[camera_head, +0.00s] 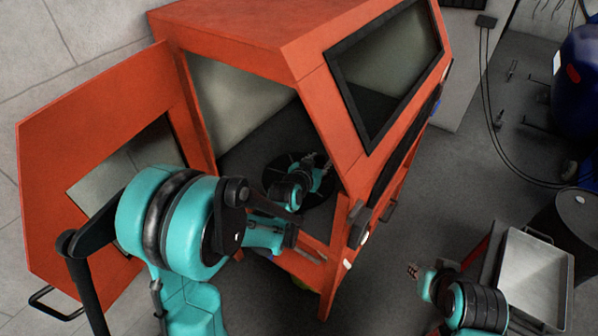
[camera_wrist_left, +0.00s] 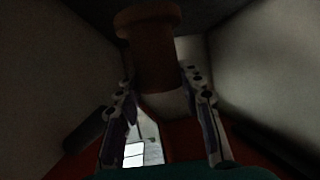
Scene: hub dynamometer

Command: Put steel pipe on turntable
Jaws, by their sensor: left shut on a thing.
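My left arm reaches through the open side of an orange cabinet. Its gripper (camera_head: 318,172) is inside, over a dark round turntable (camera_head: 273,178) on the cabinet floor. In the left wrist view, my left gripper (camera_wrist_left: 160,108) is shut on the steel pipe (camera_wrist_left: 154,60), a brownish piece with a wide flange at its end. The pipe cannot be made out in the head view, so whether it touches the turntable cannot be told. My right gripper (camera_head: 414,271) is outside the cabinet at lower right; its finger state is too small to tell.
The orange cabinet (camera_head: 250,32) has its door (camera_head: 100,110) swung open to the left. Its side post and lower front edge lie close to my left arm. A metal tray (camera_head: 533,272) stands at lower right, near a dark drum (camera_head: 572,225). Floor between cabinet and tray is clear.

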